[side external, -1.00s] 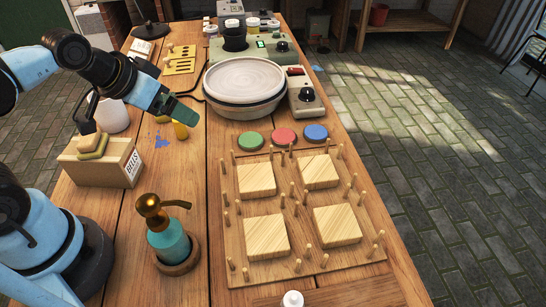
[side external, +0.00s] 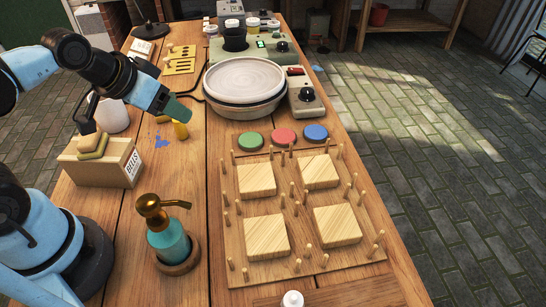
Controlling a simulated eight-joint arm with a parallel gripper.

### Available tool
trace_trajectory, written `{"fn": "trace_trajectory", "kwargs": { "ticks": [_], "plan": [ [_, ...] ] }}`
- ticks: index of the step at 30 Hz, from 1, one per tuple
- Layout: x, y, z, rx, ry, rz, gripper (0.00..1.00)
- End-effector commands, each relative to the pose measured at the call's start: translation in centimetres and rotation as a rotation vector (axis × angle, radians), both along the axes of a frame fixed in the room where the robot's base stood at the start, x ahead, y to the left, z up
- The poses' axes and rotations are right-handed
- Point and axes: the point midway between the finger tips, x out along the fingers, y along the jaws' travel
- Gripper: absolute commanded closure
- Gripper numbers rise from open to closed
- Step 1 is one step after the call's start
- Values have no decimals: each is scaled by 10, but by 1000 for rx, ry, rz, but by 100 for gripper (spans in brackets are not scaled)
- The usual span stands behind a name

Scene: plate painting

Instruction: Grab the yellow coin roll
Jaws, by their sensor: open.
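A small yellow piece (side external: 181,130), which looks like the yellow coin roll, lies on the wooden table left of the round white plate. Its upper part is partly hidden by my gripper. My gripper (side external: 179,109), with dark green fingers, points down and to the right just above it. The gripper is open, and nothing shows held in it. I cannot tell whether the fingers touch the yellow piece.
The white plate (side external: 243,78) sits on a turntable to the right. A cardboard box (side external: 102,170) with yellow pads stands at left. A soap dispenser (side external: 167,242) stands in front. A pegboard (side external: 295,205) fills the right front.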

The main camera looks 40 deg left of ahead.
Motion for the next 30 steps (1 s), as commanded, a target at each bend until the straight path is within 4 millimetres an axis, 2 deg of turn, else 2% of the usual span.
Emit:
{"fn": "trace_trajectory", "kwargs": {
  "ticks": [8, 14, 21, 30],
  "plan": [
    [10, 14, 4, -13, 84, 66, 41],
    [29, 42, 3, -42, 247, 193, 41],
    [45, 75, -8, -80, 420, 329, 41],
    [51, 89, -19, -98, 496, 386, 41]
  ]
}}
